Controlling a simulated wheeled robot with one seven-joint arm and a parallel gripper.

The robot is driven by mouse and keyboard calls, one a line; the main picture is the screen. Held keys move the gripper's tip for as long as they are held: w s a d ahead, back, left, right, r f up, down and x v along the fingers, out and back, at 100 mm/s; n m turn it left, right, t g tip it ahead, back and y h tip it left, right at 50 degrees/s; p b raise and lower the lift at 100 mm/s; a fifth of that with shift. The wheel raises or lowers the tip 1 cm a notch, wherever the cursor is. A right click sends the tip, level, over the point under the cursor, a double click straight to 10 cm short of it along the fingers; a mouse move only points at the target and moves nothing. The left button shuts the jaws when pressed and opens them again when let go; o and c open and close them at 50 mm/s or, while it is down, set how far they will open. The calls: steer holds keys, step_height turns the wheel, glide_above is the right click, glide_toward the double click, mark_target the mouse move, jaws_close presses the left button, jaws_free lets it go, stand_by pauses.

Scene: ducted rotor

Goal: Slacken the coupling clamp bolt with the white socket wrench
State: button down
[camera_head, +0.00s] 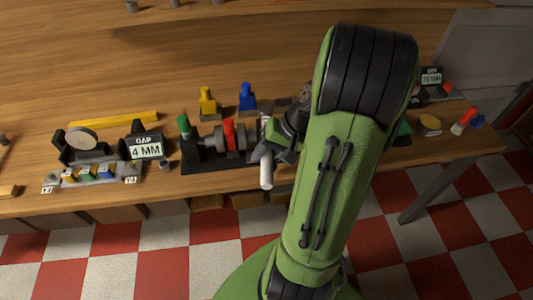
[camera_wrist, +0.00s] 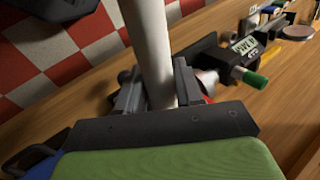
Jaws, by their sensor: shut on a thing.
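The white socket wrench (camera_head: 266,170) is held in my gripper (camera_head: 272,150), in front of the shaft rig at the bench's front. In the wrist view its white shaft (camera_wrist: 148,45) stands between the two grey fingers of my gripper (camera_wrist: 158,88), which are shut on it. The grey coupling (camera_head: 218,141), with a red part (camera_head: 228,133) on it, sits on the dark rig left of my gripper. The clamp bolt and the wrench's working end cannot be made out; my gripper and arm hide part of the rig.
A display reading 4 MM (camera_head: 145,147) and a tray with small coloured pieces (camera_head: 95,175) stand left. Yellow (camera_head: 207,102) and blue (camera_head: 247,97) posts stand behind the rig. Further items lie right, beyond my arm. The bench's back is mostly clear.

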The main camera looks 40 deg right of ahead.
steer(key=shift+f+b, duration=0.75)
steer(key=shift+f, duration=0.2)
steer(key=s+d+n+g+y+p, duration=0.1)
steer(key=s+d+n+g+p, duration=0.2)
steer(key=d+n, duration=0.9)
steer(key=d+g+p, duration=0.2)
steer(key=d+p, duration=0.1)
steer(key=p, duration=0.1)
steer(key=shift+s+d+g, duration=0.15)
steer(key=shift+s+g, duration=0.05)
steer(key=shift+g, duration=0.2)
steer(key=shift+s+a+m, duration=0.1)
steer(key=shift+a+m, duration=0.2)
